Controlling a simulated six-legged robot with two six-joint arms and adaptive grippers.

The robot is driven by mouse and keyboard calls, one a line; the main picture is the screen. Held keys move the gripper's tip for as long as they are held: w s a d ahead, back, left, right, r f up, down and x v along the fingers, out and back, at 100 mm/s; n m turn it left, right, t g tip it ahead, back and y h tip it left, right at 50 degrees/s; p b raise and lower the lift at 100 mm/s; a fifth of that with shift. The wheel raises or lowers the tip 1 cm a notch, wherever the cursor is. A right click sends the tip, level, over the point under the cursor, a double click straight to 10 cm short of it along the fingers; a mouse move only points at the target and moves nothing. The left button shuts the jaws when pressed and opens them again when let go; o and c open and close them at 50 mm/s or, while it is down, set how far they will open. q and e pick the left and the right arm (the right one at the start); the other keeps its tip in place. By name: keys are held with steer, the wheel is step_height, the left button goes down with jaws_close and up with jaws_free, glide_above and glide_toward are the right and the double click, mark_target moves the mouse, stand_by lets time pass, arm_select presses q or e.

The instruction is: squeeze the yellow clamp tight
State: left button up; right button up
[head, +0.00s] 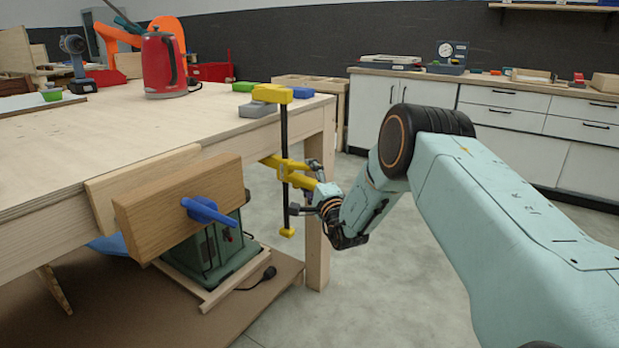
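The yellow clamp (284,166) stands upright at the workbench's near right corner. It has a black bar, a yellow jaw over the bench top, a yellow body with handle parts lower down, and a yellow foot at the bottom. My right gripper (305,188) is beside the clamp's handle, to the right of the bar. Its two fingers look spread apart, one above and one below the yellow handle end. Whether they touch it is hard to tell. My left gripper is not in view.
The wooden workbench (60,150) fills the left, with a wooden vise jaw (165,205) and blue handle in front. A red kettle (163,65) and grey block (258,110) stand on it. A green machine (215,250) sits below. Floor to the right is clear.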

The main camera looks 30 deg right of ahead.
steer(key=o, duration=0.3)
steer(key=shift+f, duration=0.45)
steer(key=shift+o, duration=0.3)
steer(key=shift+d+r, duration=0.1)
steer(key=shift+r, duration=0.05)
steer(key=shift+o, duration=1.1)
steer(key=shift+r, duration=0.1)
steer(key=shift+s, duration=0.1)
